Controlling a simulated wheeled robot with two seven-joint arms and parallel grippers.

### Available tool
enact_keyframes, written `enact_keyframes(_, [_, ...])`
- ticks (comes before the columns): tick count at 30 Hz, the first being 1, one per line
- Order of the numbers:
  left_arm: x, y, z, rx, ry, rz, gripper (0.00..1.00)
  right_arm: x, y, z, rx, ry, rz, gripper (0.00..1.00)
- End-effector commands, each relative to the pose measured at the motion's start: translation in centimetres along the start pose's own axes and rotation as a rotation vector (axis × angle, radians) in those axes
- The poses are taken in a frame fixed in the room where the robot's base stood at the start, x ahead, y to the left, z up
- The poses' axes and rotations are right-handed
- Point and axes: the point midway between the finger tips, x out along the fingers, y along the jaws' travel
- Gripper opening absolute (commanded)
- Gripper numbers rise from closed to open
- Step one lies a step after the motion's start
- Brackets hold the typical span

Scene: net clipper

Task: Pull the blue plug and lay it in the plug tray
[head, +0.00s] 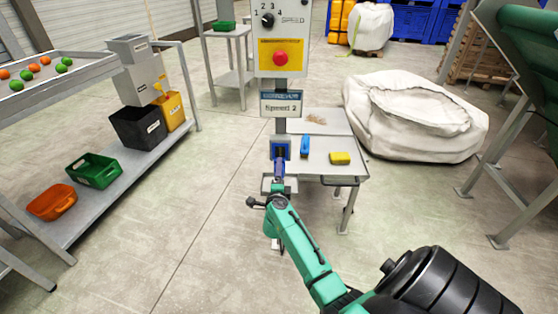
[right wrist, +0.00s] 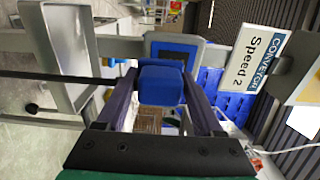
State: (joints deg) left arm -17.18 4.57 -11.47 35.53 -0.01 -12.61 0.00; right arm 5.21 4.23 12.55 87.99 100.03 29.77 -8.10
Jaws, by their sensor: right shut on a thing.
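The blue plug (right wrist: 160,85) sits between the two dark fingers of my right gripper (right wrist: 161,80), which is shut on it. A dark cable runs from the plug to the left in the right wrist view. Behind the plug is the blue-faced socket (right wrist: 172,48), which also shows on the post in the head view (head: 280,149). I cannot tell whether the plug is in the socket or just clear of it. In the head view my right gripper (head: 279,170) is right in front of the socket. A small grey tray (head: 266,185) is on the post below it. My left gripper is out of view.
Above the socket are a "Speed 2" sign (head: 281,104) and a control box (head: 281,40) with a red button. A table (head: 318,166) right behind holds a blue item (head: 305,146) and a yellow sponge-like block (head: 340,158).

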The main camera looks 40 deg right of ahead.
Motion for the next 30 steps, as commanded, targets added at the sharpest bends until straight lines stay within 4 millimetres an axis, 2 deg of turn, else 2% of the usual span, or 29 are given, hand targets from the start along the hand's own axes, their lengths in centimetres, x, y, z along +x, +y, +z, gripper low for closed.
enact_keyframes(15, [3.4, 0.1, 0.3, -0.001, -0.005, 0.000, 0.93, 0.0, 4.2, 0.0, 0.001, 0.000, -0.001, 0.00])
enact_keyframes(21, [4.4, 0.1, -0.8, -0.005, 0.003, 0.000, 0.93, 0.0, 5.7, 0.0, 0.000, 0.000, 0.000, 0.00])
enact_keyframes(30, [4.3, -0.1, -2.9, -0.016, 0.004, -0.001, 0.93, 0.0, 6.7, 0.0, 0.000, 0.000, 0.000, 0.00])
